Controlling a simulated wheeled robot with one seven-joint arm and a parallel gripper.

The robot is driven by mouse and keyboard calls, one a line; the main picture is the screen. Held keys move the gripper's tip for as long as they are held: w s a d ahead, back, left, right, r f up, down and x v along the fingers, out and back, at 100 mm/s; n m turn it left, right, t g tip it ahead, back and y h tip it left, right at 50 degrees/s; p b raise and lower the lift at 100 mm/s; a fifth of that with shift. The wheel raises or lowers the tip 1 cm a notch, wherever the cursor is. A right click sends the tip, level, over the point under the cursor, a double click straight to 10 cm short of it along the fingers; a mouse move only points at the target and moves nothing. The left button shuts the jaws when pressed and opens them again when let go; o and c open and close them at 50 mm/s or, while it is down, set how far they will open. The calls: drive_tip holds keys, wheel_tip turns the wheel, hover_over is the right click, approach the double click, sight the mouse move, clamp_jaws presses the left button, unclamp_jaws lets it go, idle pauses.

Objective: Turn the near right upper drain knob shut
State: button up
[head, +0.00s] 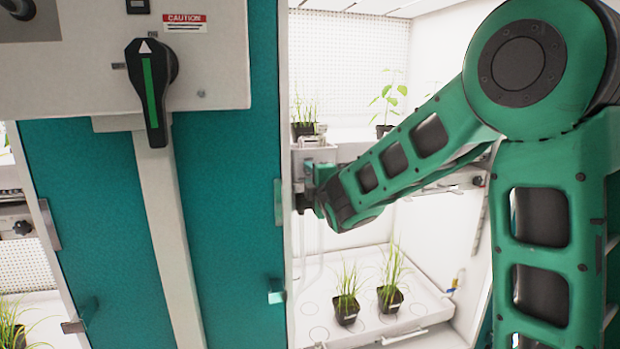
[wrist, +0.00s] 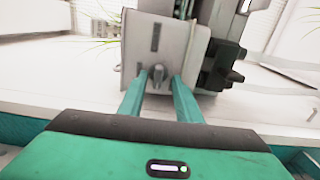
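A small grey drain knob (wrist: 157,74) sits on the front face of a light grey box (wrist: 190,48) in the wrist view. Its grip looks roughly upright, in line with a dark vertical mark above it. Another dark mark is to its left. My gripper (wrist: 160,80) is open, with its two green fingers reaching to either side of the knob. Gaps seem to show between fingers and knob; contact is unclear. In the head view my gripper (head: 312,196) is at the chamber's left edge, below the box (head: 316,152), and the knob cannot be made out.
A black fitting (wrist: 222,66) stands close right of the box. Potted seedlings stand on the upper shelf, and two grass pots (head: 346,306) on the lower tray (head: 412,318). A teal door panel (head: 228,200) is left of my gripper. A black lever switch (head: 152,88) is on the cabinet.

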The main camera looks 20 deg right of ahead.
drive_tip(key=shift+s, duration=0.1)
drive_tip(key=s, duration=1)
drive_tip(key=shift+s, duration=0.25)
drive_tip(key=shift+d, duration=0.1)
drive_tip(key=s+d+f+m+g+h, duration=0.2)
drive_tip(key=s+d+f+m+g, duration=0.35)
drive_tip(key=d, duration=0.35)
drive_tip(key=s+d+f+m+g+h, duration=0.2)
drive_tip(key=s+d+f+m+g, duration=0.2)
drive_tip(key=s+d+f+m, duration=0.45)
drive_tip(key=s+f+m+g+y, duration=0.1)
drive_tip(key=s+m+g, duration=0.3)
drive_tip(key=s, duration=0.8)
drive_tip(key=s+f+m+g+y, duration=0.2)
drive_tip(key=s+m, duration=0.4)
drive_tip(key=s, duration=0.7)
drive_tip(key=shift+s+f+m+g+y, duration=0.25)
drive_tip(key=shift+g+y, duration=0.35)
drive_tip(key=shift+g, duration=0.65)
